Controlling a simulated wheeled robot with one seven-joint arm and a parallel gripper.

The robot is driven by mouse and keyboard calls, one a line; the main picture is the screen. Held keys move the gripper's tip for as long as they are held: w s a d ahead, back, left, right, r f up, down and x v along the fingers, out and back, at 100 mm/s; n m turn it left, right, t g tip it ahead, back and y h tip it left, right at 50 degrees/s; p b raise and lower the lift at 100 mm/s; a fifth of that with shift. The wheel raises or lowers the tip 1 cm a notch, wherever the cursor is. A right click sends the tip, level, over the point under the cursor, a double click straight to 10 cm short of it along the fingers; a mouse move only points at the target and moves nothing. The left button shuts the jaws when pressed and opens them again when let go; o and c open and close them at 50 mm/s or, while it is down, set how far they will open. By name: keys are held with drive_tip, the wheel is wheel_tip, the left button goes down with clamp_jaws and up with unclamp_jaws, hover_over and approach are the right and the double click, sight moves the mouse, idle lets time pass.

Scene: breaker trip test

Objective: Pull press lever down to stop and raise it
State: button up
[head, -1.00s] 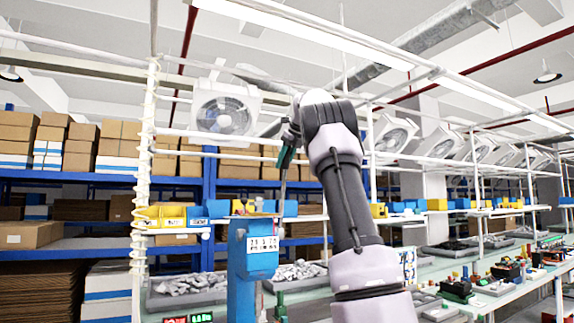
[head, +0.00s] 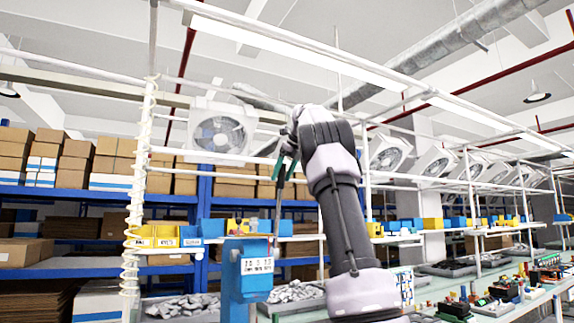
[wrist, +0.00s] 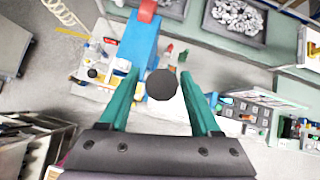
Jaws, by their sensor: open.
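The blue press (head: 248,272) stands in the lower middle of the head view, with a white label on its front. Its blue body (wrist: 140,45) with a red part on top also shows in the wrist view. A thin dark lever rod (head: 277,208) rises steeply from the press towards my gripper (head: 284,166). In the wrist view the lever's round dark knob (wrist: 161,85) lies between the green fingers of my gripper (wrist: 159,76). The fingers are open, with a gap on each side of the knob. The rod below the knob is hidden there.
Yellow and blue bins (head: 165,238) line a rack behind the press. Grey trays of metal parts (head: 185,305) lie on the bench. A white frame post (head: 138,200) stands left of the press. Small devices (head: 500,290) sit on the bench at right.

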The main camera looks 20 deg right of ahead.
drive_tip(key=v, duration=0.7)
drive_tip(key=shift+s+r, duration=0.15)
drive_tip(key=shift+r, duration=0.05)
drive_tip(key=s+a+f+n+y, duration=0.1)
drive_tip(key=s+a+f+n, duration=0.55)
drive_tip(key=s+n, duration=0.25)
drive_tip(key=s+a+f+n, duration=0.5)
drive_tip(key=s+f+n, duration=0.3)
drive_tip(key=s, duration=0.2)
drive_tip(key=s+a+f+n, duration=0.4)
drive_tip(key=s+f+n, duration=0.2)
drive_tip(key=f, duration=0.3)
drive_tip(key=s+a+f+n, duration=0.3)
drive_tip(key=s+f+n, duration=0.3)
drive_tip(key=s+f, duration=0.2)
wheel_tip(320, 180, down, 3)
drive_tip(key=shift+s+a+r+g, duration=0.2)
drive_tip(key=shift+a+g, duration=0.1)
drive_tip(key=shift+a, duration=0.1)
